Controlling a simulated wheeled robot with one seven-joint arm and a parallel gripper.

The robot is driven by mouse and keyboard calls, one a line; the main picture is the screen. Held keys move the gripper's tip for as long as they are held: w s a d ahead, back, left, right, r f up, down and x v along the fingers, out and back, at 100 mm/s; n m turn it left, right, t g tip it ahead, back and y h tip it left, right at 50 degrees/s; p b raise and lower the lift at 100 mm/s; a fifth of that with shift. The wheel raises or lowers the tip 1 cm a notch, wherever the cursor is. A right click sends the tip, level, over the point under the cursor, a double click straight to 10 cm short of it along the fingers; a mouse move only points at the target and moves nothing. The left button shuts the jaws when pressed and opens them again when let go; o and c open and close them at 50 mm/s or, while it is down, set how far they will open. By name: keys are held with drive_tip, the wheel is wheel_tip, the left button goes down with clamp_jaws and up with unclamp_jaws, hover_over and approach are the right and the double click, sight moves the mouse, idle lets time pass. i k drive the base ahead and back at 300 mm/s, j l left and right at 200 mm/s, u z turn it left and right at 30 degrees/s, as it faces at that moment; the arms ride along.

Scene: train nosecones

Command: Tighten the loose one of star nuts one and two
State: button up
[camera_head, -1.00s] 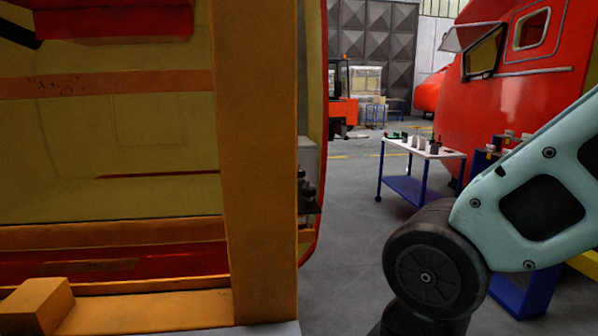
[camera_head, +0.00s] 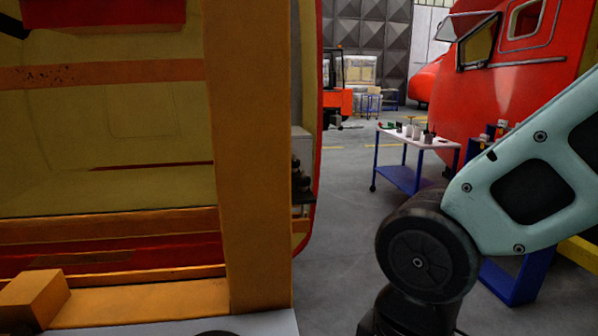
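No star nut can be made out for certain. Small dark knob-like parts (camera_head: 299,180) stand out beside a grey box on the side of the near red and yellow nosecone (camera_head: 313,205), partly hidden by an orange post. I cannot tell whether they are star nuts or whether any is loose. My pale green arm with its black round joint is at the right. My gripper is out of the picture.
The orange post (camera_head: 247,150) of a frame stands close in front. A trolley (camera_head: 430,141) with several small items stands in the middle distance. Another red nosecone (camera_head: 490,90) is at the right. Grey floor (camera_head: 340,240) is clear between them.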

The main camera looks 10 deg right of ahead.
sight(303, 182)
drive_tip(key=i+l+u, duration=0.1)
drive_tip(key=i+l, duration=0.2)
drive_tip(key=i+l+u, duration=0.1)
drive_tip(key=i+l, duration=0.2)
drive_tip(key=i+l+u, duration=0.15)
drive_tip(key=i+l, duration=0.15)
drive_tip(key=l, duration=0.15)
drive_tip(key=i+l+u, duration=0.1)
drive_tip(key=i+l, duration=0.15)
drive_tip(key=l, duration=0.15)
drive_tip(key=i+l+u, duration=0.1)
drive_tip(key=i+l, duration=0.15)
drive_tip(key=l, duration=0.15)
drive_tip(key=i+l+u, duration=0.1)
drive_tip(key=l, duration=0.35)
drive_tip(key=i, duration=0.1)
